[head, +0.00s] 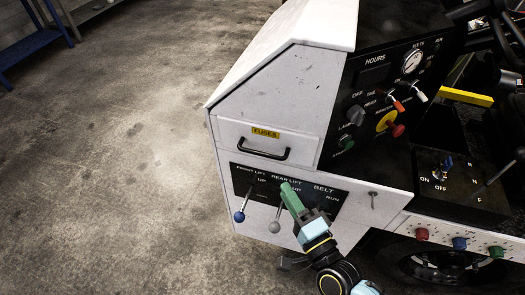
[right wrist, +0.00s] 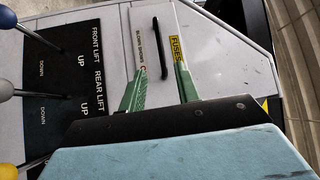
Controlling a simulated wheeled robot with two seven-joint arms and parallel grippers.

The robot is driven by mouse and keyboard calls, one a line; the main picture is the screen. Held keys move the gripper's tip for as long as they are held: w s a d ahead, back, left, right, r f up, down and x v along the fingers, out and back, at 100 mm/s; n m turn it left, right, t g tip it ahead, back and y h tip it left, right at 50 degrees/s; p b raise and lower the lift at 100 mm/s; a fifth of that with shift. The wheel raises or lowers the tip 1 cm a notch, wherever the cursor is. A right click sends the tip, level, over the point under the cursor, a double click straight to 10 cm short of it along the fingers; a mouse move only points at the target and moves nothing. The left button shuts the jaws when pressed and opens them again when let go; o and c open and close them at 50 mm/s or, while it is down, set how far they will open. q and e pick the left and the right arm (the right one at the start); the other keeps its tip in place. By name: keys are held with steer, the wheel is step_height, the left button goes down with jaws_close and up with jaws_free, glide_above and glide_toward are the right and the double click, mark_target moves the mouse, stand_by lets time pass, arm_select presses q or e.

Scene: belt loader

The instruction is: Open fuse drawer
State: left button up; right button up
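The fuse drawer (head: 235,133) is in the upper part of the white cabinet, with a yellow FUSES label (head: 265,132) and a black bar handle (head: 254,151). Its front looks flush with the cabinet, so it appears shut. My right gripper (head: 288,187) is in front of the lower panel, below and right of the handle in the head view. In the right wrist view its two green fingers (right wrist: 162,68) are spread apart and empty. The handle (right wrist: 159,47) shows in the gap between them, ahead of the fingers; contact is not visible. My left gripper is not in view.
A black lever panel (head: 245,180) lies below the drawer, with a blue-knobbed lever (head: 239,216) and a grey-knobbed lever (head: 275,227) close to my right gripper. A control panel (head: 375,95) with knobs stands to the right. The floor (head: 120,150) at left is clear.

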mark_target(263, 154)
steer(key=x, duration=1.3)
steer(key=shift+f, duration=0.1)
jaws_close()
